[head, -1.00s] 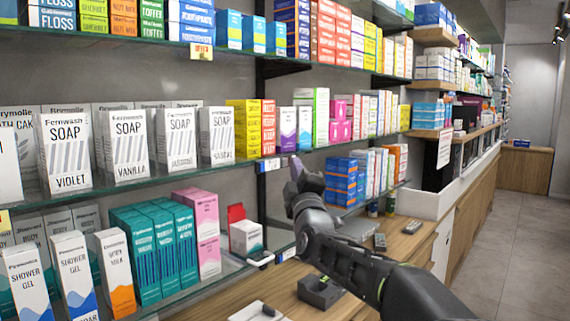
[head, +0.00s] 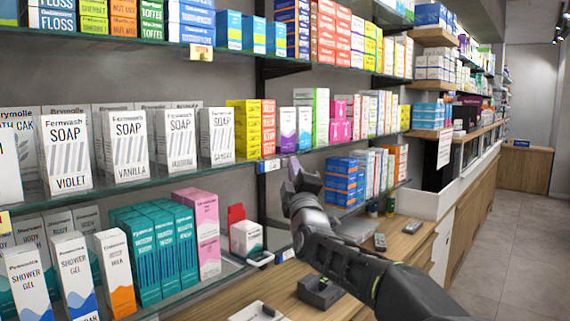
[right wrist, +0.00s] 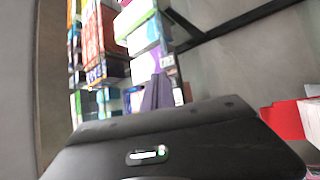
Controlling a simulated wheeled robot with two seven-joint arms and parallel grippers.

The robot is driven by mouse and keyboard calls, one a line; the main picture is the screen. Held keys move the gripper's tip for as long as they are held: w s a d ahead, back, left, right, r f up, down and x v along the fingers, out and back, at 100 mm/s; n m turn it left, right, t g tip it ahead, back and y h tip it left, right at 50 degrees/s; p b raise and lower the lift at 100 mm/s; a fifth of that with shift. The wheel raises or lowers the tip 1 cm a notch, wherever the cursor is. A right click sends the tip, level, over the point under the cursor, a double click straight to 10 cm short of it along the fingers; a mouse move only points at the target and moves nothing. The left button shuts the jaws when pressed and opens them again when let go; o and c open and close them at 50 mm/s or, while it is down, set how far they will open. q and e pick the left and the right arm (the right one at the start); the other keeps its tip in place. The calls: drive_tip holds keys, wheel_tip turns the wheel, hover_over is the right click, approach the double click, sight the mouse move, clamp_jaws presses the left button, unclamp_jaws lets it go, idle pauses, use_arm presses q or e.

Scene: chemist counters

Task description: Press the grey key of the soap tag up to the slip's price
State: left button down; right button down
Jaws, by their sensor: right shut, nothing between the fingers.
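Several white soap boxes (head: 128,142) stand upright on the middle glass shelf at the left in the head view. On that shelf's front edge, right of the soaps, are a white and blue label (head: 269,165) and a small grey piece beside it, partly behind my fingers. My right gripper (head: 292,167) is shut and empty, its tips close to this edge. In the right wrist view the shut fingers (right wrist: 156,94) point at the shelf edge, beside a small grey tag (right wrist: 168,63) and a white label (right wrist: 178,97). Contact, key and printed price cannot be made out. My left gripper is out of view.
Coloured boxes (head: 345,180) fill the shelves behind and right of my arm. A lower shelf holds teal cartons (head: 160,250) and a white box (head: 246,237).

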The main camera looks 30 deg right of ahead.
drive_tip(key=shift+w+a, duration=0.15)
drive_tip(key=shift+w, duration=0.3)
idle(0.6)
drive_tip(key=shift+s, duration=0.1)
drive_tip(key=shift+s+d+b, duration=0.25)
drive_tip(key=shift+s+b, duration=0.25)
drive_tip(key=shift+s, duration=0.25)
drive_tip(key=s+b, duration=0.1)
drive_tip(key=s, duration=0.1)
drive_tip(key=s+d+b, duration=0.1)
drive_tip(key=s+b, duration=0.1)
drive_tip(key=shift+s+d, duration=0.2)
drive_tip(key=shift+s, duration=0.2)
